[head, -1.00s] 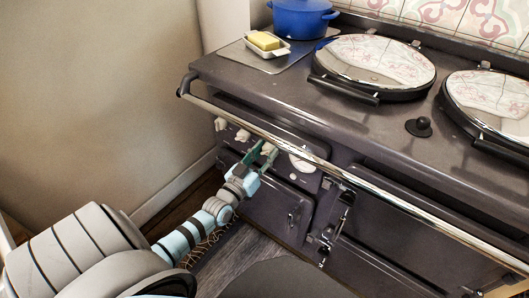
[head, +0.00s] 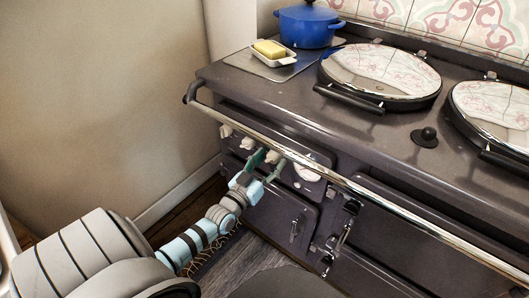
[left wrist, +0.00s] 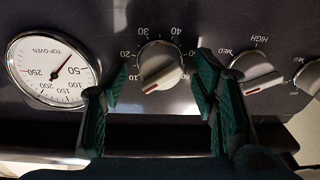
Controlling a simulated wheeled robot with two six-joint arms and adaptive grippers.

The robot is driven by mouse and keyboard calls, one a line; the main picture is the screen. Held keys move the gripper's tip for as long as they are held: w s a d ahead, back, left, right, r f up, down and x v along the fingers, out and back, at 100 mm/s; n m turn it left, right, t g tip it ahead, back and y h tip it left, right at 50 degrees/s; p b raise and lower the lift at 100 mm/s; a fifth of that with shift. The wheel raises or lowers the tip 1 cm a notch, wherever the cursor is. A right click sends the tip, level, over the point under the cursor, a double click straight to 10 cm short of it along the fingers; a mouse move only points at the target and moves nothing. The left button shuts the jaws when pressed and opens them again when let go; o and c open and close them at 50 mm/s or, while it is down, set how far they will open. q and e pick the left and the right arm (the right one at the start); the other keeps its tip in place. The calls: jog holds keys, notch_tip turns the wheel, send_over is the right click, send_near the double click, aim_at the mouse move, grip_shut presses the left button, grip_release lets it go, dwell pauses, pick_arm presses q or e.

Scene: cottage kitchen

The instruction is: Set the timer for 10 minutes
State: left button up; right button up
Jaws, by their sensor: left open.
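The timer knob (left wrist: 160,66) is pale, with a red line near its lower-left edge and minute numbers around it; the left wrist picture is upside down. My left gripper (left wrist: 160,98) is open, with one green finger on each side of the knob. Contact cannot be told. In the head view, my left gripper (head: 267,163) is in front of the stove's (head: 232,88) knob panel, below the rail, and partly hides the timer knob.
A top-oven gauge (left wrist: 53,72) is left of the timer knob, and a HIGH/MED knob (left wrist: 258,72) is right of it. A chrome rail (head: 300,155) runs along the stove front above my gripper. A butter dish (head: 273,55) and blue pot (head: 307,25) stand on top.

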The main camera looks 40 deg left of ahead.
pick_arm(q)
jog(key=s+d+f, duration=0.1)
jog(key=s, duration=1)
jog(key=shift+s, duration=0.35)
